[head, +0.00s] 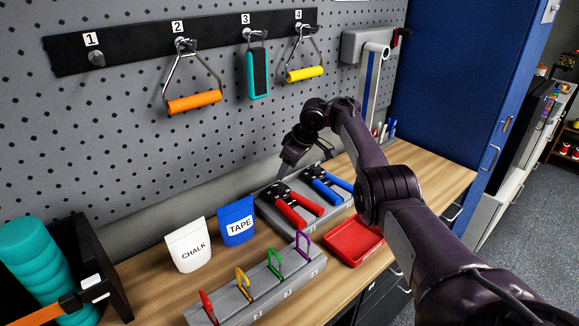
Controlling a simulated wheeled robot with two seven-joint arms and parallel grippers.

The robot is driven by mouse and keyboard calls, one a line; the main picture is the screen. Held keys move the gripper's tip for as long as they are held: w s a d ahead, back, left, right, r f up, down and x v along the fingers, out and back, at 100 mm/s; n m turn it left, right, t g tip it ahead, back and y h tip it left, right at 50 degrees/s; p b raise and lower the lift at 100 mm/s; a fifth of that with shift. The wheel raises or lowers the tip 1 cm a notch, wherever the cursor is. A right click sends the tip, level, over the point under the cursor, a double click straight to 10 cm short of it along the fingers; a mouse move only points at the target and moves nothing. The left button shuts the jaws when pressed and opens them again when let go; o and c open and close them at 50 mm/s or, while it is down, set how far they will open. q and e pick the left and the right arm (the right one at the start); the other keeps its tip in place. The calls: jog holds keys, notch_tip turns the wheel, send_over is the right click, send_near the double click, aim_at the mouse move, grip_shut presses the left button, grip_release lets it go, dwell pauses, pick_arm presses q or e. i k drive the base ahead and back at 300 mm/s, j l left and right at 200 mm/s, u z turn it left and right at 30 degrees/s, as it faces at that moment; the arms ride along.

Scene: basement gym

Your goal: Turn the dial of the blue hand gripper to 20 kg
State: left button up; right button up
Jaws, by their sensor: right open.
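The blue hand gripper (338,190) lies in a grey tray (272,222) on the wooden bench, on the right side of the red hand gripper (297,207). Its dark head points toward the pegboard, and its blue handles point to the lower right. The dial and its reading are too small to make out. My right gripper (287,164) is open and empty, above the back of the tray near the heads of both hand grippers. It appears apart from them. My left gripper is not in view.
A red tray (352,241) sits in front, beside my right forearm. A grey rack with coloured clips (262,289), a chalk bag (189,247) and a blue tape bag (237,222) stand to the left. The pegboard (120,150) with hanging handles rises behind.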

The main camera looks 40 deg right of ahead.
aim_at(315, 168)
jog(key=z, duration=1.35)
